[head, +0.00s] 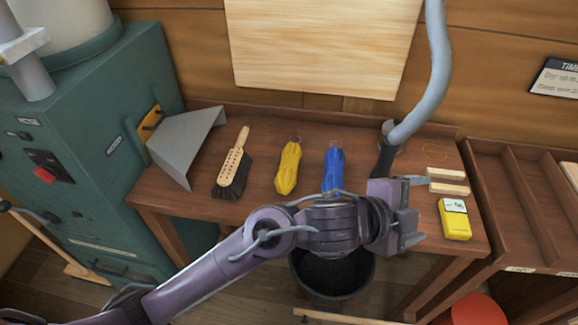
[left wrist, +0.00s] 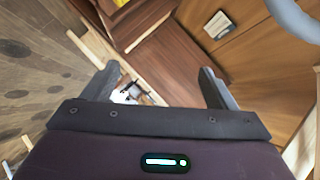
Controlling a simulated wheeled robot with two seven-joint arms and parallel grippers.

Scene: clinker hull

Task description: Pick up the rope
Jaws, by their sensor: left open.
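A thin orange loop (head: 434,152), which may be the rope, lies on the back right of the wooden bench (head: 262,130). It is too small to tell for sure. My left gripper (head: 416,212) is open and empty, over the right part of the bench, nearer the front than the loop. A wood-coloured block (head: 448,181) lies between the loop and the gripper's right side. In the left wrist view the open fingers (left wrist: 159,72) have nothing between them that they touch. My right gripper is not in view.
A yellow device (head: 455,220) lies right of the gripper. A grey hose (head: 438,70) with a dark nozzle comes down behind it. A brush (head: 233,165), a yellow bundle (head: 289,168) and a blue bundle (head: 333,170) lie along the bench. A dark bucket (head: 332,278) stands below.

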